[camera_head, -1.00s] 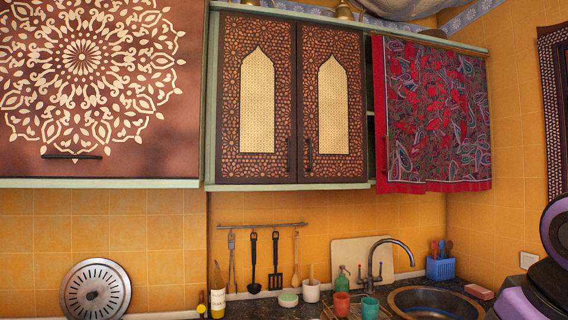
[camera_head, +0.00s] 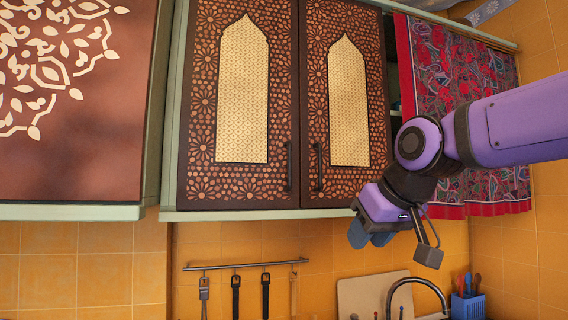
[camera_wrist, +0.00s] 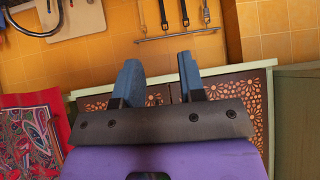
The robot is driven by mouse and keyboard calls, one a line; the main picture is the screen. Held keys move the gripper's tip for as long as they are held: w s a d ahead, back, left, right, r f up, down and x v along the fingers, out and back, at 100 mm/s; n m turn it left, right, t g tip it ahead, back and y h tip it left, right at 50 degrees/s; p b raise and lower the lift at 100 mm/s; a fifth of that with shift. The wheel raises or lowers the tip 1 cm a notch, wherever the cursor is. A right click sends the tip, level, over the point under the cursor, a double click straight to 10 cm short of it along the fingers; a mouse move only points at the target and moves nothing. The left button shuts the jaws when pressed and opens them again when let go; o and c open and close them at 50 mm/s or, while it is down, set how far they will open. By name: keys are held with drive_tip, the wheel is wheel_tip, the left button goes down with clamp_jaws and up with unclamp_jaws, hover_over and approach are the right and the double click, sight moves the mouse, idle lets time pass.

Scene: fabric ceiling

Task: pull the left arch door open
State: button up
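The left arch door (camera_head: 240,105) is a brown patterned cabinet door with a pale arched panel. It is shut, with a dark vertical handle (camera_head: 289,167) near its lower right edge. The right arch door (camera_head: 345,100) beside it is also shut, with its own handle (camera_head: 319,167). My gripper (camera_head: 372,236) is below and to the right of both handles, apart from them, near the cabinet's bottom edge. In the wrist view the two blue fingers of my gripper (camera_wrist: 160,75) are spread with nothing between them. The cabinet's lower part (camera_wrist: 244,90) shows behind them.
A red floral cloth (camera_head: 465,90) hangs at the right, partly behind my arm. A large brown cabinet front (camera_head: 80,130) is at the left. Below are a utensil rail (camera_head: 245,265), a curved faucet (camera_head: 418,283) and a blue caddy (camera_head: 468,306).

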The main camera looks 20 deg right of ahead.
drive_tip(key=w+a+r+n+t+y, duration=0.1)
drive_tip(key=w+a+r+t, duration=0.1)
drive_tip(key=w+r, duration=0.65)
drive_tip(key=w+a+r+t, duration=0.2)
drive_tip(key=w+r, duration=0.5)
drive_tip(key=r, duration=0.3)
hover_over(290, 183)
drive_tip(key=shift+t, duration=0.3)
drive_tip(key=f, duration=0.4)
drive_tip(key=shift+w, duration=0.3)
drive_tip(key=shift+c, duration=0.2)
clamp_jaws()
